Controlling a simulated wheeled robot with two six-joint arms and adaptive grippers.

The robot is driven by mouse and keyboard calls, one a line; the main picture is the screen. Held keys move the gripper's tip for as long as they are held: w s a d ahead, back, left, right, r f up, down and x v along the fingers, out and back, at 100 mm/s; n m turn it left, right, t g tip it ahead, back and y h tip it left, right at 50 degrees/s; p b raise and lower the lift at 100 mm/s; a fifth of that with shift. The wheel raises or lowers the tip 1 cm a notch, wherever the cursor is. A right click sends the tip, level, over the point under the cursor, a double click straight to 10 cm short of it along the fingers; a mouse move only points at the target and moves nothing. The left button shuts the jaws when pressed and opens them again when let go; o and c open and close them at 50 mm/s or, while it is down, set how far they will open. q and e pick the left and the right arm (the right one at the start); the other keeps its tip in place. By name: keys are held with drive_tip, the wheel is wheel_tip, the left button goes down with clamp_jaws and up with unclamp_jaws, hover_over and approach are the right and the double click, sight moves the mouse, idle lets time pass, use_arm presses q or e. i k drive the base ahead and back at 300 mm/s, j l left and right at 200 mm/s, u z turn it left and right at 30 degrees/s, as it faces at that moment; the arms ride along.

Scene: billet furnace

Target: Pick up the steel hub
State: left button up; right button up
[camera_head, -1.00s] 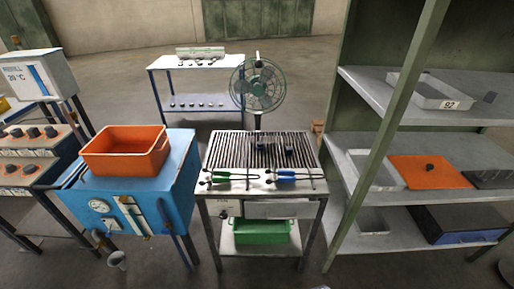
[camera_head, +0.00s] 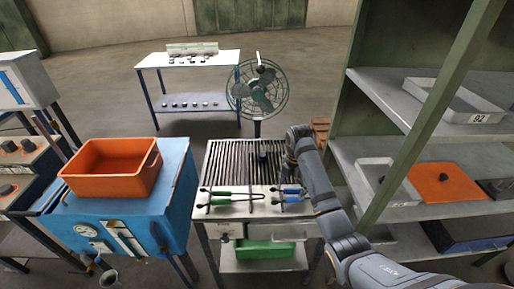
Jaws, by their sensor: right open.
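Small dark hub-like parts are in view, and I cannot tell which one is the steel hub. One dark part (camera_head: 262,155) stands on the slatted grate of the middle table (camera_head: 225,160). Another dark part (camera_head: 443,177) sits on an orange mat (camera_head: 462,189) on the right shelf. My right arm reaches in from the lower right over the table. My right gripper (camera_head: 288,172) points down over the right side of the grate, right of the dark part there. It is open and small in view; its arm and wrist hide that side of the grate. My left gripper is not in view.
A fan (camera_head: 258,88) stands behind. A blue unit with an orange bin (camera_head: 112,168) is left. The green shelf post (camera_head: 425,120) rises close to my right arm.

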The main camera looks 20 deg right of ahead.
sight(262, 157)
drive_tip(key=i, duration=1)
